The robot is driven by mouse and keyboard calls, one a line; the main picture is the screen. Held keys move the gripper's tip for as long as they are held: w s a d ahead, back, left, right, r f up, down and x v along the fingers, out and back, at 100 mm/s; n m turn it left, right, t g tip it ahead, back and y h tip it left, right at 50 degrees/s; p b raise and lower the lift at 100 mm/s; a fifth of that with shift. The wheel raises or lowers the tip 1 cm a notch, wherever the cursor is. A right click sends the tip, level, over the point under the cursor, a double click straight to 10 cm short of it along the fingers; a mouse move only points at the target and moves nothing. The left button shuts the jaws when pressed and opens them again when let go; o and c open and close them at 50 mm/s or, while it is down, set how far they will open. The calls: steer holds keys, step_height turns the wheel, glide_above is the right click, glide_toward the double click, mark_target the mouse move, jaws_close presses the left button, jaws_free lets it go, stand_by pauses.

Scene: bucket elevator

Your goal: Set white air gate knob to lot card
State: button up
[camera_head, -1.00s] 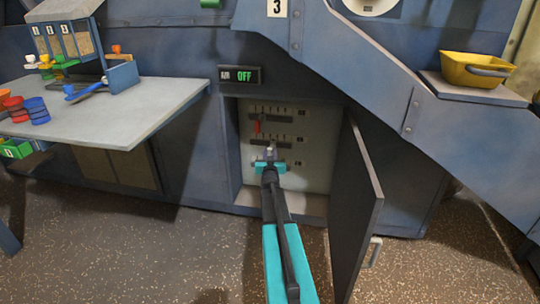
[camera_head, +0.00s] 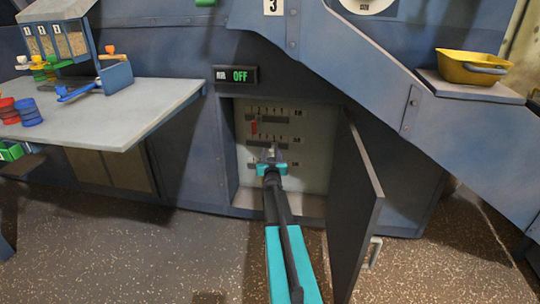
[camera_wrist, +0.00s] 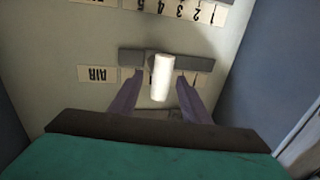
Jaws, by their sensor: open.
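A pale control panel (camera_head: 307,180) sits in an open recess and carries slotted scales. A red knob (camera_head: 253,126) is on the top scale. My gripper (camera_head: 271,160) is at the panel, right of and below the red knob. In the wrist view the white knob (camera_wrist: 162,78) stands out from a grey slot (camera_wrist: 200,61). My gripper's fingers (camera_wrist: 161,92) are open, one on each side of the knob; contact is not clear. An "AIR" label (camera_wrist: 97,73) is beside this slot. The knob and fingers hide most of its numbers. I cannot make out a lot card.
The recess door (camera_head: 357,210) hangs open close on the right of my arm. A table (camera_head: 110,112) with coloured cups and bins is at left. A yellow scoop (camera_head: 472,68) rests on a shelf at right.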

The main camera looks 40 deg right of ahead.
steer(key=shift+s+a, duration=0.1)
steer(key=p+v, duration=0.4)
steer(key=v, duration=0.9)
steer(key=shift+s, duration=0.25)
steer(key=shift+a, duration=0.1)
stand_by(0.5)
